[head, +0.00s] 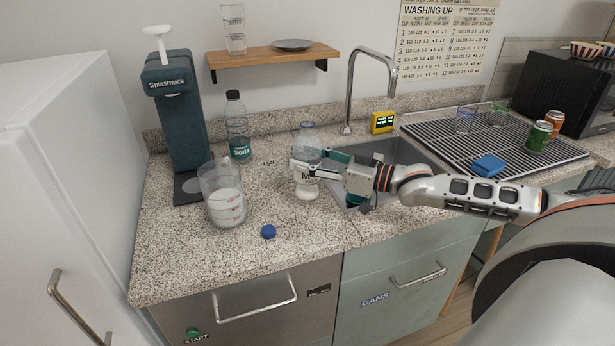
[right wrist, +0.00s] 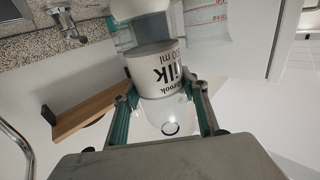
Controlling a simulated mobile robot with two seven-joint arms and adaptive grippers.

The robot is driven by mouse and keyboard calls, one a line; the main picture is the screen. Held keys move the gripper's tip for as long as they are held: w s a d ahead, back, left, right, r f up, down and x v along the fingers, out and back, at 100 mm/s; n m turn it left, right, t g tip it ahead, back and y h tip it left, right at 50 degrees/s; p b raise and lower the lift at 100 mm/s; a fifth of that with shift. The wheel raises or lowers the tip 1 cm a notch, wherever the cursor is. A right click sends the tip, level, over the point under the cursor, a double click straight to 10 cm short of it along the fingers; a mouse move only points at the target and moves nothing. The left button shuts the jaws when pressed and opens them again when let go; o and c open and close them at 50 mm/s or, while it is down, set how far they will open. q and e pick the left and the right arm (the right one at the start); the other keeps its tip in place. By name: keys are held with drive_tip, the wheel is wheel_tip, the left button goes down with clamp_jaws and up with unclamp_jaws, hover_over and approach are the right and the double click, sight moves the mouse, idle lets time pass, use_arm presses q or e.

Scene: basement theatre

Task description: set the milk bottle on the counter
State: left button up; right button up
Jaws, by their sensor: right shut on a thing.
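The milk bottle (head: 307,191) is upright over the counter (head: 280,205), left of the sink. It has a clear upper part, a printed label and white milk low down. My right gripper (head: 307,168) reaches in from the right and is shut on it; in the right wrist view the bottle (right wrist: 155,72) sits between both fingers, its neck open. I cannot tell whether its base touches the counter. A blue cap (head: 268,231) lies on the counter in front. My left gripper is not in view.
A clear jug with milk (head: 225,205) stands left of the bottle. A soda bottle (head: 238,128) and a Splashwick dispenser (head: 178,115) stand behind. The sink (head: 385,152) and tap (head: 350,90) lie right. A drying rack (head: 460,150) holds glasses, cans and a blue sponge (head: 488,166).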

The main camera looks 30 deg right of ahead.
sight(308, 176)
drive_tip(key=shift+f, duration=2.3)
drive_tip(key=shift+b, duration=0.3)
drive_tip(key=shift+f, duration=0.2)
drive_tip(key=o, duration=1.5)
drive_tip(key=shift+r, duration=0.15)
